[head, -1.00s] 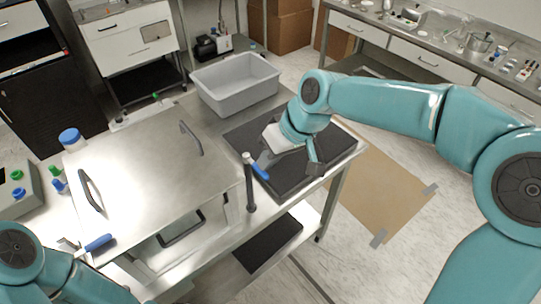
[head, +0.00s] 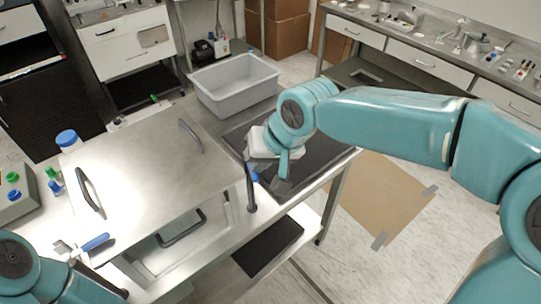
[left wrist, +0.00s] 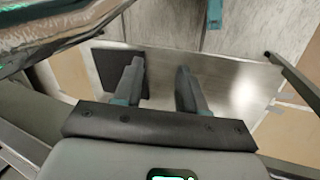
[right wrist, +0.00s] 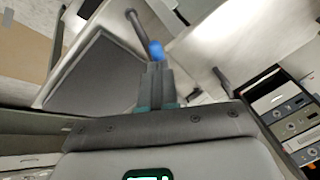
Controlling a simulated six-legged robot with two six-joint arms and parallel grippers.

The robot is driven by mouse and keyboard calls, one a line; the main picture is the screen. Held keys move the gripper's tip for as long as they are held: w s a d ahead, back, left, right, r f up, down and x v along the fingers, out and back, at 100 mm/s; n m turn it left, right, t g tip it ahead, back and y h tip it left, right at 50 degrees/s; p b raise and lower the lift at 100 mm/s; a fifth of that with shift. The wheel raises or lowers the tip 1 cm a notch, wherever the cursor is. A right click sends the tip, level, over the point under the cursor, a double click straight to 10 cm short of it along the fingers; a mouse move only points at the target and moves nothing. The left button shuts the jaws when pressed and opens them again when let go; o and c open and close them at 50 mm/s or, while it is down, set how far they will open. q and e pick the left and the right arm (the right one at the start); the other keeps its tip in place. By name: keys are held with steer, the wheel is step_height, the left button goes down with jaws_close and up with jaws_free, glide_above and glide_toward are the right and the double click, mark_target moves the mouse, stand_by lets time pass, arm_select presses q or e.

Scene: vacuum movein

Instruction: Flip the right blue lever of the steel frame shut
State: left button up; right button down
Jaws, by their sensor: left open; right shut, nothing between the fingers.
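The steel frame (head: 140,165) is a box with a flat metal top and dark handles, on the bench at left centre. In the right wrist view the blue lever (right wrist: 156,50) is just beyond my right fingertips (right wrist: 155,68), which are together and empty. Whether they touch it I cannot tell. The left blue lever (head: 95,242) is at the front left corner. My left gripper (left wrist: 158,75) is open and empty in the left wrist view.
A grey bin (head: 235,85) stands behind on the bench. A dark mat (head: 318,160) lies under my right gripper. A white-and-blue jar (head: 68,140) and small bottles are at the left. Brown board (head: 380,200) lies on the floor at right.

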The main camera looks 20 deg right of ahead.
steer(key=a+m+b, duration=0.1)
steer(key=m+h+b, duration=0.1)
steer(key=shift+a+f+m+t, duration=0.25)
steer(key=shift+a+m+t, duration=0.05)
steer(key=shift+a, duration=0.05)
steer(key=a+m+b, duration=0.1)
steer(key=m+h+b, duration=0.1)
steer(key=m, duration=0.1)
steer(key=shift+w+a+b, duration=0.15)
steer(key=shift+a+b, duration=0.15)
steer(key=shift+a, duration=0.05)
steer(key=shift+w+a+m+h+b, duration=0.15)
steer(key=shift+a+m+h+b, duration=0.2)
steer(key=shift+m, duration=0.25)
steer(key=shift+w+a+m+h+b, duration=0.1)
steer(key=shift+a+m+h+b, duration=0.1)
steer(key=shift+m+h+b, duration=0.3)
steer(key=shift+w+a+r+m+h, duration=0.1)
steer(key=shift+w+a+m+h, duration=0.2)
steer(key=shift+m, duration=0.35)
steer(key=shift+w+a+m+h, duration=0.15)
steer(key=shift+a+m, duration=0.1)
steer(key=shift+m, duration=0.4)
steer(key=shift+w+d+r, duration=0.1)
steer(key=shift+d, duration=0.05)
steer(key=shift+w+d, duration=0.45)
steer(key=shift+d, duration=0.1)
